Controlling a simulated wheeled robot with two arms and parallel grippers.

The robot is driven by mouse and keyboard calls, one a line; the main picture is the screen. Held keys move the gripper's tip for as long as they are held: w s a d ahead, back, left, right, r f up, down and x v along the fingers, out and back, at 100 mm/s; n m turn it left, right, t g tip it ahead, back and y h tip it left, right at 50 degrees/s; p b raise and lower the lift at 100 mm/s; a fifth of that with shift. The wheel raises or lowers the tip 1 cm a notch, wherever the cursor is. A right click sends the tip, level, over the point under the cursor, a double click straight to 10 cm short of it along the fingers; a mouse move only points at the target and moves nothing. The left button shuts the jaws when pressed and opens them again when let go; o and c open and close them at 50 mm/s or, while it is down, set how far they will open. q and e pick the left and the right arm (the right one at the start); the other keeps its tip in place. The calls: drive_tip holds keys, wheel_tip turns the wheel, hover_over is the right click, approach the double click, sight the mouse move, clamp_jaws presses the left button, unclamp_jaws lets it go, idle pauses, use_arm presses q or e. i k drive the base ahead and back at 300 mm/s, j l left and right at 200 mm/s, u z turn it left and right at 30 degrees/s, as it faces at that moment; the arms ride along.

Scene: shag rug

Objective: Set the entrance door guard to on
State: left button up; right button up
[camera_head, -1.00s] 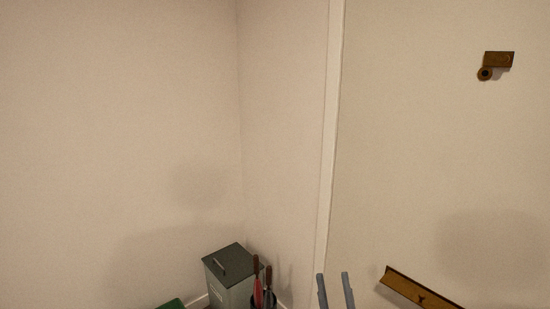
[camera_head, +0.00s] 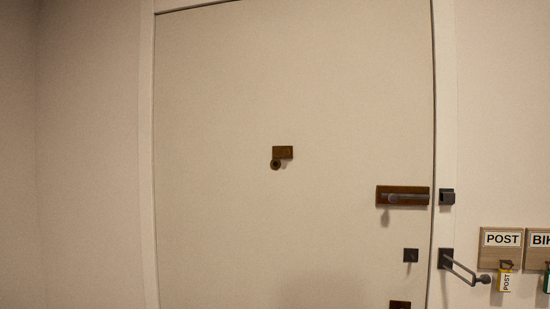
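The entrance door (camera_head: 250,230) is a pale panel that looks shut in its frame. The door guard (camera_head: 462,269) is a dark metal loop on a square plate fixed to the frame, right of the door's edge. Its bar points right and outward, away from the door. Neither of my grippers is in view.
A peephole fitting (camera_head: 276,164) is mid-door. Signs reading POST (camera_head: 502,239) and BIK hang at right, with a tagged key holder (camera_head: 505,281) below.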

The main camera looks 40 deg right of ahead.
sight(485, 280)
drive_tip(key=k+l, duration=0.2)
drive_tip(key=k+l+z, duration=0.1)
drive_tip(key=l, duration=0.3)
drive_tip(key=k+l, duration=0.2)
drive_tip(key=l, duration=0.15)
drive_tip(key=k+l+z, duration=0.1)
drive_tip(key=k+l, duration=0.25)
drive_tip(key=l, duration=0.3)
drive_tip(key=z, duration=0.95)
drive_tip(key=l, duration=0.05)
